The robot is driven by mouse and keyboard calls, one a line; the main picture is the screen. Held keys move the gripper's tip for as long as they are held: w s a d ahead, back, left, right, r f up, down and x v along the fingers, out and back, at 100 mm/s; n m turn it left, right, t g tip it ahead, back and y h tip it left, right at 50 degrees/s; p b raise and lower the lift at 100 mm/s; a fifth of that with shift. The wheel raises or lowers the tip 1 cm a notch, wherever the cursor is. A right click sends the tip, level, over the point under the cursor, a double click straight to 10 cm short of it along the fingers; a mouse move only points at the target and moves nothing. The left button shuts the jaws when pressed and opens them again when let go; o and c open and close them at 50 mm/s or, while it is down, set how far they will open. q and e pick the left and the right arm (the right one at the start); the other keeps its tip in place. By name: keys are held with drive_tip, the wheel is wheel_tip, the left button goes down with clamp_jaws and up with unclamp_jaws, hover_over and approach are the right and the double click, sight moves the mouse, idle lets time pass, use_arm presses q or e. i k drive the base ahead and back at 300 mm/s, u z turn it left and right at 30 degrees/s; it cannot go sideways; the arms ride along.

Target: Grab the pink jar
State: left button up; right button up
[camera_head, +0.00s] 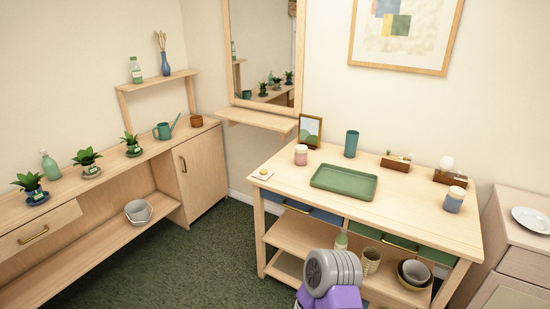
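The pink jar (301,155) is small, with a pale lid. It stands upright near the back left corner of the wooden table (290,187), just in front of a small framed picture. A second jar (454,199), bluish with a pinkish upper part and a pale lid, stands near the table's right side. Neither of my grippers shows in the head view, and nothing is touching the pink jar.
A green tray (344,181) lies right of the pink jar, with a teal cup (351,144) behind it. A small framed picture (310,131) stands behind the jar. Bare tabletop lies in front of the jar.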

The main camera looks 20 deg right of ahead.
sight(300, 160)
drive_tip(key=u, duration=0.45)
drive_tip(key=i, duration=1.5)
drive_tip(key=z, duration=0.85)
drive_tip(key=i, duration=1)
drive_tip(key=z, duration=0.95)
